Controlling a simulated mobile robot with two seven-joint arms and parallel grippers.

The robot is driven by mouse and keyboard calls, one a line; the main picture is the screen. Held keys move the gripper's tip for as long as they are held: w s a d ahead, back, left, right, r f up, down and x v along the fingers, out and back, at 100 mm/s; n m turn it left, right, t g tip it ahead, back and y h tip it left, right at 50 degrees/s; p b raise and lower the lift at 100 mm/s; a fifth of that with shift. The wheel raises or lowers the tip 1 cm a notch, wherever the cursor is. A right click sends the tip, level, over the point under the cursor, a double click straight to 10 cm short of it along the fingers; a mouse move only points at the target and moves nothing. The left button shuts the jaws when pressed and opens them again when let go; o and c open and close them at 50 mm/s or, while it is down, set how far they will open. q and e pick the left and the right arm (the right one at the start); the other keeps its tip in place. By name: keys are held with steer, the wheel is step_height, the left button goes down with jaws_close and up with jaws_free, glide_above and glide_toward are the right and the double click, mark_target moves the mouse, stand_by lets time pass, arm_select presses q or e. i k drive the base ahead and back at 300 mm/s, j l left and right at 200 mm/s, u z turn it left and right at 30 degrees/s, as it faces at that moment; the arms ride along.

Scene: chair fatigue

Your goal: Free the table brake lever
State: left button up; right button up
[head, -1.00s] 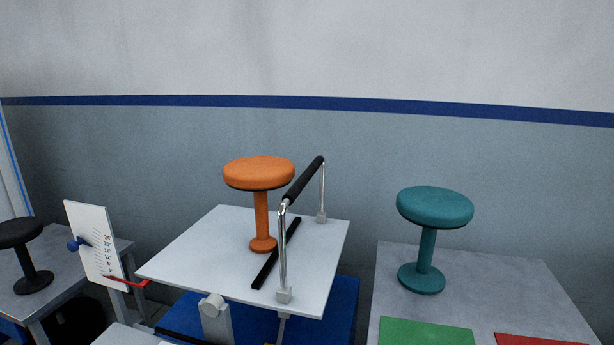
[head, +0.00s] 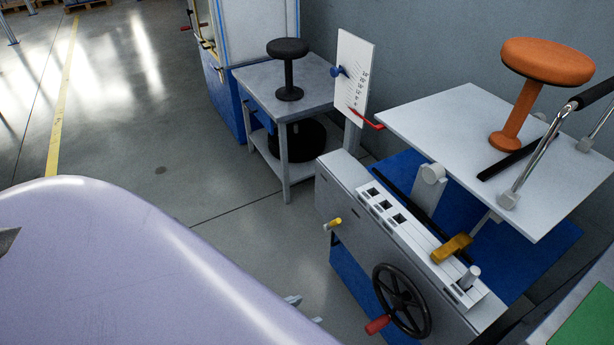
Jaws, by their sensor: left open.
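The tilting table (head: 440,120) is a white plate on a grey bracket above a white machine body (head: 345,185). A yellow lever-like handle (head: 452,248) sits on the body's top strip, with a short grey peg (head: 469,277) next to it. A smaller yellow knob (head: 334,223) sticks out of the body's side. I cannot tell for certain which one is the brake lever. My left gripper (head: 305,310) shows only as small grey tips beyond my lavender body, open, apart from and left of the handwheel. My right gripper is not in view.
A black handwheel (head: 402,300) with a red grip is on the machine's front. An orange stool (head: 548,62) stands on the tilted table beside a metal rail. A black stool (head: 288,70) stands on a grey side table (head: 270,88). Floor is clear at left.

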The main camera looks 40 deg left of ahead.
mark_target(328, 226)
steer(key=u, duration=0.95)
